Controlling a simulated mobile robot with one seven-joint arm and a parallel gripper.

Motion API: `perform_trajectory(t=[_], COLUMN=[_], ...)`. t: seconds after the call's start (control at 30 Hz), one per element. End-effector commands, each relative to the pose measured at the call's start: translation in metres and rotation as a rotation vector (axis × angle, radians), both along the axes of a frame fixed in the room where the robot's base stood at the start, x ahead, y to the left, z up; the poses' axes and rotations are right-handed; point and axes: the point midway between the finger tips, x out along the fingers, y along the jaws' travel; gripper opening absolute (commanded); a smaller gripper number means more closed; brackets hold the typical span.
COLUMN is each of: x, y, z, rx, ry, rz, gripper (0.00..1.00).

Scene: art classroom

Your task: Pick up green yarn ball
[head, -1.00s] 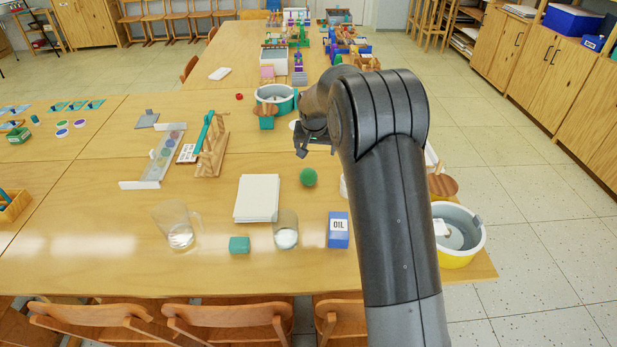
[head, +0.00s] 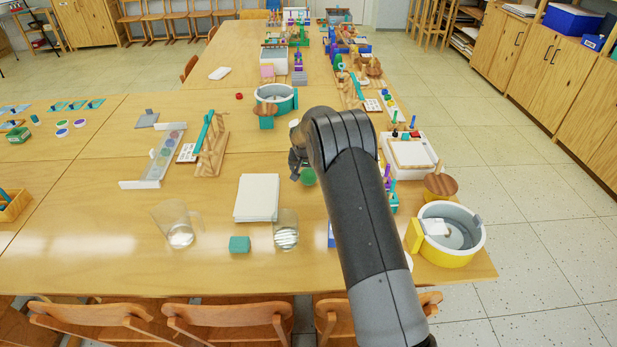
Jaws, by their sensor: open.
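The green yarn ball (head: 308,177) lies on the wooden table, right of a stack of white paper. My gripper (head: 298,168) is at the ball's upper left in the picture, partly hidden behind my own arm. Its jaws are open. The gripper overlaps the ball's upper edge in the picture; I cannot tell whether they touch or how high the gripper is above the table.
The white paper stack (head: 257,198), a clear glass (head: 286,231), a teal block (head: 239,244) and a blue oil box (head: 331,234), mostly hidden by my arm, are nearby. A yellow-and-white tub (head: 449,250) stands at the right edge.

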Motion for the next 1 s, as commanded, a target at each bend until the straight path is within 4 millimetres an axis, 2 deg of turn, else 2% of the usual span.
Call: perform_trajectory(t=[0.1, 0.2, 0.57, 1.0], x=[0.003, 0.008, 0.012, 0.012], y=[-0.002, -0.002, -0.003, -0.003], z=[-0.022, -0.032, -0.038, -0.038], rx=[-0.001, 0.000, 0.000, 0.000], ry=[0.002, 0.001, 0.000, 0.000], rz=[0.000, 0.000, 0.000, 0.000], gripper=[0.86, 0.86, 0.85, 0.49])
